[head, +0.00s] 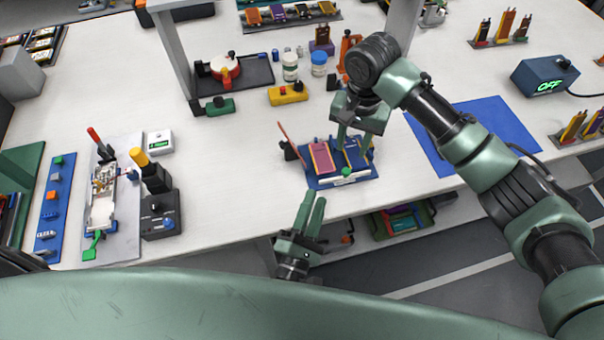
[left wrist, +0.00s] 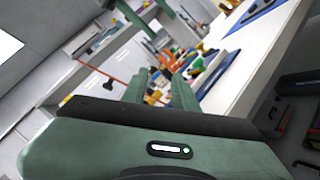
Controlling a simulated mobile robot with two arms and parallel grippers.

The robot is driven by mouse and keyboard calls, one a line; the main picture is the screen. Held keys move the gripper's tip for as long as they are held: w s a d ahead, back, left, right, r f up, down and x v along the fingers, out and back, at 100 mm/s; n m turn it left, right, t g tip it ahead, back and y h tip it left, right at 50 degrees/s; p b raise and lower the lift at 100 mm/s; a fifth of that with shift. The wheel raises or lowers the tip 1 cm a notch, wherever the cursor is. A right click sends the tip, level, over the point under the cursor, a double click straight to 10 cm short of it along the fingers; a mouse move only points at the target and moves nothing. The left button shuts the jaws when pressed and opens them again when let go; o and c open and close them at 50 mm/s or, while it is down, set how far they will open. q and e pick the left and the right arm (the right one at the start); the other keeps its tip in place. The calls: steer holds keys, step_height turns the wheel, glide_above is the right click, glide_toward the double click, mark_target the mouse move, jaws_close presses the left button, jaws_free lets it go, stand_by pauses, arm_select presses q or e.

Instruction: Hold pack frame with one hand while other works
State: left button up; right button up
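The blue pack frame (head: 318,182) lies on the white bench near its front edge in the head view. A purple pouch cell with an orange border (head: 322,158) lies in its left part. My right gripper (head: 350,148) points down over the frame's right part and hides some of it. Whether its fingers touch or grip anything there is unclear.
A blue mat (head: 480,135) lies clear to the right of the frame. A tester box reading OFF (head: 545,75) stands at the far right. A grey fixture plate (head: 122,225) and a dark control box (head: 160,214) stand at left. Under the bench is a bin (head: 402,220).

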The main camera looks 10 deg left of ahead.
mark_target(295, 149)
arm_select(q)
steer(key=shift+w+a+r+n+g+y, duration=0.6)
steer(key=shift+w+a+n+y, duration=0.95)
steer(key=shift+n, duration=1.95)
steer(key=shift+w+a+r+n+g+y, duration=0.6)
steer(key=shift+w+n+y, duration=1.25)
steer(key=shift+w+n, duration=1.2)
steer(key=shift+w+a+r+n+g+y, duration=0.5)
steer(key=shift+w+a+n+y, duration=1)
steer(key=shift+n, duration=2.45)
steer(key=shift+w+d+f, duration=0.1)
steer(key=shift+d, duration=0.1)
jaws_close()
